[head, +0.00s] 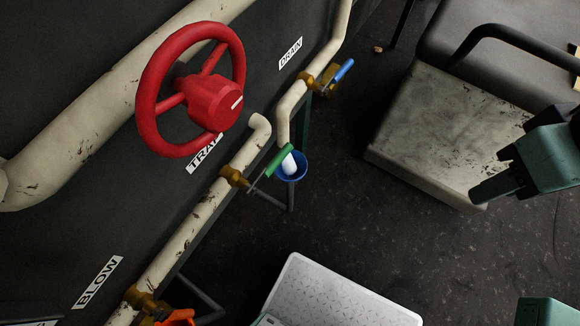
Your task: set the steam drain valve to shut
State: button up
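The drain valve is a brass valve body (308,81) on the cream pipe beside the DRAIN label (290,53). Its blue lever (344,70) stands out on the right side of the pipe and points up and right, looking roughly in line with the pipe run. My gripper (478,192) is at the right edge, a teal and dark shape in front of the grey bench, well apart from the blue lever. Its fingers are not clear enough to tell open from shut. Nothing visible is held.
A large red handwheel (192,90) stands left of the drain valve. A green-lever valve (278,160) by the TRAP label and an orange-lever valve (178,317) by BLOW are lower. A blue funnel cup (291,168) sits below the pipe end.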

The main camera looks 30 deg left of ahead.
aim_at(346, 66)
jog(key=k+l+u, duration=0.1)
jog(key=l, duration=0.3)
jog(key=k+l+u, duration=0.1)
jog(key=l, duration=0.3)
jog(key=u, duration=2.65)
